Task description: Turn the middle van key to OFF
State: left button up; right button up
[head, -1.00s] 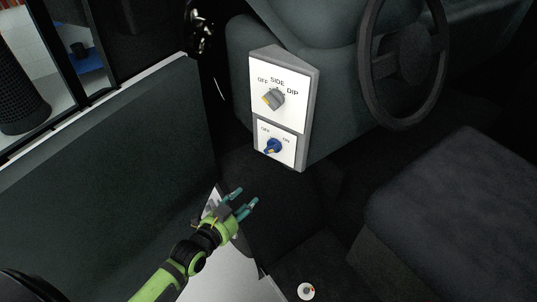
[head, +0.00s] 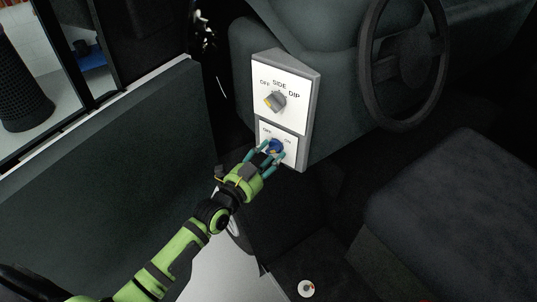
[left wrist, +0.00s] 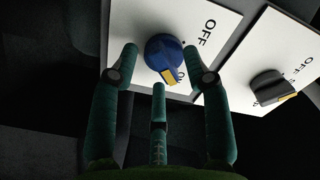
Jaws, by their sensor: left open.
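The blue key (head: 275,146) sits on the lower white plate (head: 290,159) of a grey panel, below the marks OFF and ON. In the left wrist view the blue key (left wrist: 164,52) has a yellow mark on its lower right edge, and OFF is printed to its upper right. My left gripper (head: 268,155) is at the blue key from the lower left. In the left wrist view its open fingers (left wrist: 160,55) stand on either side of the key, with a third finger below it. I cannot tell whether they touch it. My right gripper is out of view.
A grey knob (head: 276,101) marked OFF, SIDE and DIP is on the upper plate (head: 265,75). The steering wheel (head: 364,70) is to the right, a dark seat (head: 450,215) at lower right. The door panel (head: 120,165) lies left of my arm. A small white round thing (head: 306,288) is below.

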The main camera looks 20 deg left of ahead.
pick_arm(q)
grip_shut()
jog(key=shift+n, duration=0.3)
jog(key=n+p, duration=0.1)
jog(key=n, duration=0.2)
jog(key=shift+r, duration=0.1)
jog(key=n, duration=0.5)
jog(key=shift+r, duration=0.1)
jog(key=n, duration=0.4)
jog(key=shift+n+p, duration=0.3)
jog(key=shift+p, duration=0.1)
jog(key=n, duration=0.4)
jog(key=shift+r+n, duration=0.15)
jog(key=shift+n, duration=0.15)
